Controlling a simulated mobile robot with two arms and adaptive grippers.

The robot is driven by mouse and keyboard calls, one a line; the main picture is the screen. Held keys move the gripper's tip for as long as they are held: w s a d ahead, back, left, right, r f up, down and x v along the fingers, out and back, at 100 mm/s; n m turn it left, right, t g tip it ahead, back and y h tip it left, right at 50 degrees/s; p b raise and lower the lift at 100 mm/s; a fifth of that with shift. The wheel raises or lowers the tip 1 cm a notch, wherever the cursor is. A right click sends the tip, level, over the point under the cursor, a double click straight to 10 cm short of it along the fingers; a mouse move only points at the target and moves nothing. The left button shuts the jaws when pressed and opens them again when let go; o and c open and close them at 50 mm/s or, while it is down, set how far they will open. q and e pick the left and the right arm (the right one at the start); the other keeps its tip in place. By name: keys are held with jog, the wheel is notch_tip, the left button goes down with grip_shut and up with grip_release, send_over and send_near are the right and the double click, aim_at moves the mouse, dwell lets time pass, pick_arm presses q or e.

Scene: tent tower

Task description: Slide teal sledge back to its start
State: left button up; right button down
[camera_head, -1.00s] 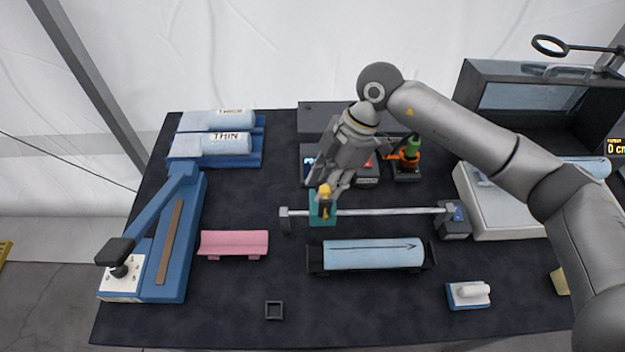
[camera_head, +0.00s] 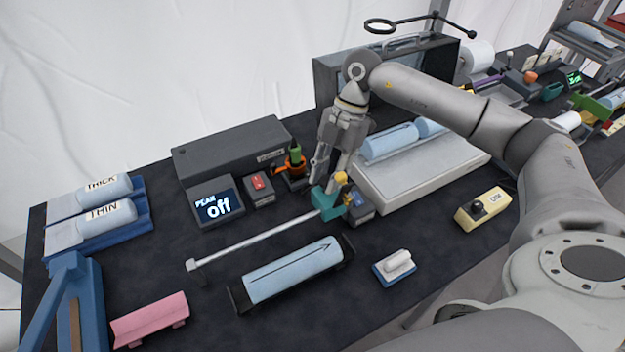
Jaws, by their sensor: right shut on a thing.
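The teal sledge (camera_head: 326,203) sits on a pale straight rail (camera_head: 260,237), at the rail's right end. It is close beside the dark grey-blue end block (camera_head: 360,212); I cannot tell whether they touch. A yellow part (camera_head: 341,178) stands on top of the sledge. My right gripper (camera_head: 331,182) reaches down from above and is shut on the sledge's top, its fingers partly hiding it. The rail's left end has a small pale stop (camera_head: 192,265), and the rail between is bare. My left gripper is not in view.
A light blue roll in a black cradle (camera_head: 290,272) lies in front of the rail. A white slab (camera_head: 410,175) is right of the end block.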

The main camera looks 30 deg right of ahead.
jog(key=shift+w+d+r, duration=0.1)
jog(key=shift+d, duration=0.1)
jog(key=c, duration=1.6)
grip_release()
jog(key=o, duration=0.4)
jog(key=shift+d, duration=0.15)
jog(key=shift+o, duration=0.2)
jog(key=v, duration=1.2)
